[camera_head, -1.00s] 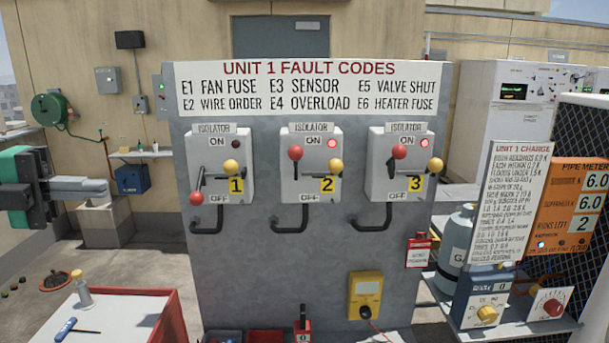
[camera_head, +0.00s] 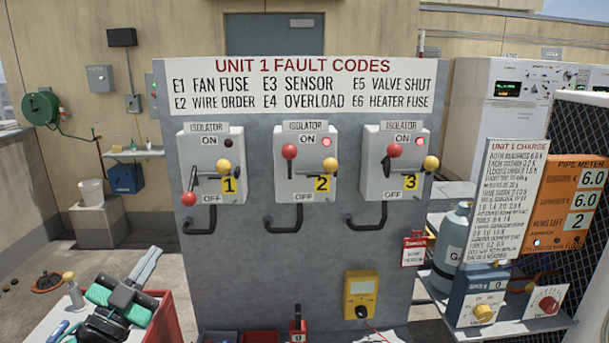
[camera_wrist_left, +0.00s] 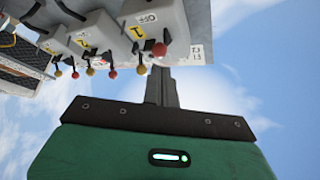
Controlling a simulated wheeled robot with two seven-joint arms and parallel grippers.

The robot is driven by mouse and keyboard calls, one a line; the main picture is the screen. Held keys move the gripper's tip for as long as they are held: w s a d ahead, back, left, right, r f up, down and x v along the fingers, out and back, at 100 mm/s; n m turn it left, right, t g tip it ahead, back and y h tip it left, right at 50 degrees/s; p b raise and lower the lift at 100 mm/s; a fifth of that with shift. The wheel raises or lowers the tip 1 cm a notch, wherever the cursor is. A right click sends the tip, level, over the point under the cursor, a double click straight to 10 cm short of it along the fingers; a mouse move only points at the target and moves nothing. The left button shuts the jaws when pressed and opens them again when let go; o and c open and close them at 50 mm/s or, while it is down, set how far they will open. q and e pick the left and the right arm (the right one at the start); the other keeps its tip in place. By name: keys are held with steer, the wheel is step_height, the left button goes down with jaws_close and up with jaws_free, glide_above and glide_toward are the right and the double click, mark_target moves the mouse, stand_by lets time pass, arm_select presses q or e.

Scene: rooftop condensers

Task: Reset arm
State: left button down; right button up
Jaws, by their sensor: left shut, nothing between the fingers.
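My left gripper (camera_head: 148,264) is low at the left in the head view, above the red tray (camera_head: 166,322). Its fingers are together and empty, pointing up and away. They also show closed in the left wrist view (camera_wrist_left: 161,86), apart from the switches there. Isolator 1 (camera_head: 211,150) has its red knob (camera_head: 188,199) low by OFF and its lamp dark. Isolator 2 (camera_head: 305,160) and isolator 3 (camera_head: 397,160) have their red knobs up by ON and their lamps lit red. My right gripper is in neither view.
The grey fault-code panel (camera_head: 300,265) stands ahead. A yellow meter (camera_head: 361,293) is on its lower right. A yellow-capped bottle (camera_head: 74,294) is beside my left gripper. A gas cylinder (camera_head: 452,243) and dial boxes stand at the right.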

arm_select(q)
steer(key=s+f+n+g+y, duration=0.2)
steer(key=f+n+y, duration=0.2)
steer(key=f, duration=0.4)
steer(key=s+f+n+g+y, duration=0.2)
steer(key=f+n+y, duration=0.15)
steer(key=f, duration=0.35)
steer(key=s+d+f+n+g, duration=0.1)
steer(key=s+d+f+g, duration=0.2)
steer(key=s+f+g, duration=0.65)
steer(key=s+d+f+g, duration=0.3)
steer(key=s+f+g, duration=0.2)
steer(key=s+f, duration=0.95)
steer(key=s+f+g, duration=0.1)
steer(key=s+f, duration=0.1)
steer(key=f, duration=1.3)
steer(key=s+f, duration=0.2)
steer(key=f, duration=1.3)
steer(key=s+a+f, duration=0.1)
steer(key=s+f, duration=0.8)
steer(key=s+a+f+g, duration=0.1)
steer(key=s+a+f, duration=0.1)
steer(key=s+f, duration=0.7)
steer(key=shift+s+a, duration=0.2)
steer(key=shift+a, duration=0.1)
steer(key=shift+y, duration=0.25)
